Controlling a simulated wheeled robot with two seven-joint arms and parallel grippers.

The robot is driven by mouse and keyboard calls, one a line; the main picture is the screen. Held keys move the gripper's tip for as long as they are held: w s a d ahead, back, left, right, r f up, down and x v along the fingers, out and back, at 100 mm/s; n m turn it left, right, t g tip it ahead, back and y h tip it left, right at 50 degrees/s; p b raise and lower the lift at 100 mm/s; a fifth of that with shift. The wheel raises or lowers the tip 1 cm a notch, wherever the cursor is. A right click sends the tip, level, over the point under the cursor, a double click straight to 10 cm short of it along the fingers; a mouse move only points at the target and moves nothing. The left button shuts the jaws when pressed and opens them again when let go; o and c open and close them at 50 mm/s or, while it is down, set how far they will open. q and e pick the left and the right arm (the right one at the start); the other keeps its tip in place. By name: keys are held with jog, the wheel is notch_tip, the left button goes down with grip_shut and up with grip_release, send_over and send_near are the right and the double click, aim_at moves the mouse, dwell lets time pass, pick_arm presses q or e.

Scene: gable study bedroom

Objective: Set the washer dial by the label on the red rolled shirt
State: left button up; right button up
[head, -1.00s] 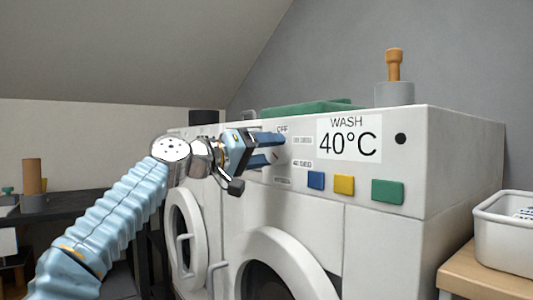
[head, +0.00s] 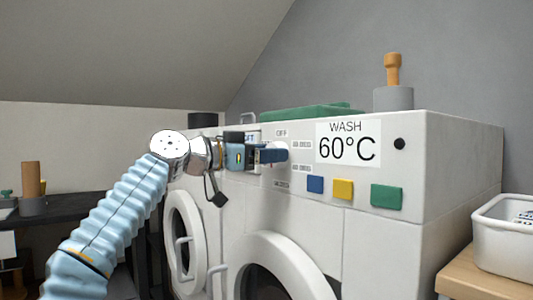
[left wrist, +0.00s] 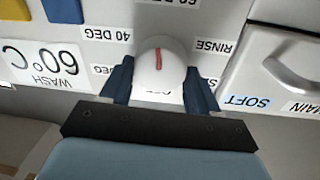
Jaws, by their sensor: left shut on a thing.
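The white washer (head: 465,165) shows WASH 60°C on its display (head: 347,145). My left gripper (head: 275,154) reaches its front panel from the left. In the left wrist view, the gripper (left wrist: 160,88) has one finger on each side of the round white dial (left wrist: 165,76) and is shut on it. The dial's red mark points to the top of that upside-down view, toward the cut-off 60 DEG label (left wrist: 178,3). The 40 DEG (left wrist: 107,33) and RINSE (left wrist: 214,46) labels lie to either side. The red rolled shirt and my right gripper are not in view.
Blue (head: 315,184), yellow (head: 343,189) and green (head: 386,196) buttons sit below the display. A drawer (left wrist: 290,65) labelled SOFT and MAIN is beside the dial. A white tub (head: 505,240) stands on a wooden surface at right.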

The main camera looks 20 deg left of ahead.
pick_arm(q)
jog(key=shift+f+m, duration=0.15)
jog(key=shift+m, duration=0.45)
jog(key=o, duration=1)
jog(key=shift+o, duration=0.2)
jog(key=b+v, duration=0.3)
jog(key=v, duration=1)
jog(key=shift+s+a+b, duration=0.3)
